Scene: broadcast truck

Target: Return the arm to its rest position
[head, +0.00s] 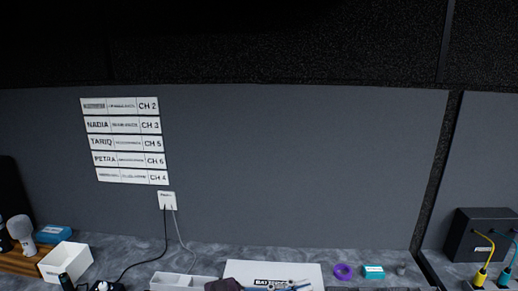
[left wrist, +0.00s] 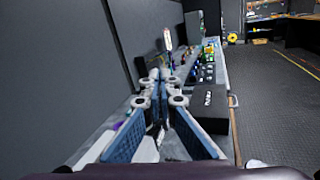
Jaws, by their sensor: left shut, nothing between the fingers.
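My left gripper (left wrist: 158,76) fills the middle of the left wrist view, with its blue-padded fingers brought together and nothing between them. It points along the counter. In the head view, part of my left gripper (head: 292,286) shows at the bottom edge, in front of a white panel marked "BATTERIES" (head: 272,270). Most of the left arm is below the frame. My right gripper is in neither view.
The grey counter (head: 215,257) runs along a dark wall. A black box (left wrist: 208,104) lies right of the gripper. An open floor (left wrist: 275,110) lies farther right.

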